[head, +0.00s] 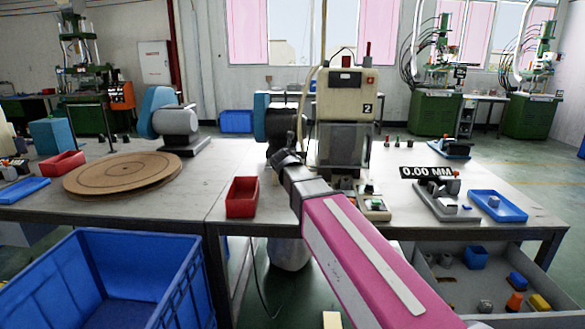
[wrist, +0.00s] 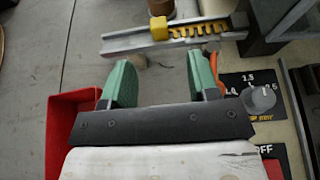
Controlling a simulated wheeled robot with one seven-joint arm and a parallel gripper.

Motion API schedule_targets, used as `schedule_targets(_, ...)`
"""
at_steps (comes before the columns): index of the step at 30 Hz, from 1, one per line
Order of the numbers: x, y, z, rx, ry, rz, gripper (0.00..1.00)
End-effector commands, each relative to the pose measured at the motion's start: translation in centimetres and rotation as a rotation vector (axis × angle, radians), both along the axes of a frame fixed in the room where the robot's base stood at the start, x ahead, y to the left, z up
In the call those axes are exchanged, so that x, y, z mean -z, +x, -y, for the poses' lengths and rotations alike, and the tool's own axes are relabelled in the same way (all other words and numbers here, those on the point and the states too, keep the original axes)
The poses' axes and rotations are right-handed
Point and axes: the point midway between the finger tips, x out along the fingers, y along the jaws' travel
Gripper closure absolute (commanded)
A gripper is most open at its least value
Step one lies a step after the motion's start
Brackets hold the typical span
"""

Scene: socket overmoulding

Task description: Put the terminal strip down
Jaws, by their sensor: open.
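The terminal strip (wrist: 208,30), a gold comb-like piece with a row of teeth, lies along a grey metal rail (wrist: 125,44) at the top of the wrist view. A yellow block (wrist: 158,29) sits at its left end. My gripper (wrist: 160,68) is open, its two green fingers apart with nothing between them. In the picture, the fingertips are just below the rail. In the head view my gripper (head: 283,158) is over the bench in front of the machine marked 2 (head: 346,95), and I cannot make out the strip there.
A red bin (wrist: 62,145) lies to the left and a knob panel (wrist: 245,92) to the right in the wrist view. The head view shows a round board (head: 122,173), a blue tray (head: 497,205) and a blue crate (head: 45,275). The bench beside the red bin is bare.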

Motion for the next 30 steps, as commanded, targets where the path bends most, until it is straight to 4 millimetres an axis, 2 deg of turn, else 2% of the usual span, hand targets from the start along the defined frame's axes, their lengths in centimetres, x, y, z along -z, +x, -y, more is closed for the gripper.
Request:
schedule_targets(1, 0.3, 1.2, -0.1, 0.000, 0.001, 0.000, 0.45)
schedule_targets(3, 0.7, 2.1, 0.0, 0.001, 0.002, 0.000, 0.45)
schedule_targets(11, 1.3, 3.6, 0.0, 0.001, 0.003, 0.000, 0.45)
schedule_targets(19, 2.5, 7.1, -0.1, 0.001, 0.003, 0.000, 0.45)
schedule_targets(28, 2.8, 7.6, 0.0, 0.001, 0.003, 0.001, 0.45)
schedule_targets(29, 2.8, 7.6, 0.0, 0.001, 0.003, 0.001, 0.52)
schedule_targets(30, 2.8, 7.6, 0.0, 0.001, 0.003, 0.001, 0.65)
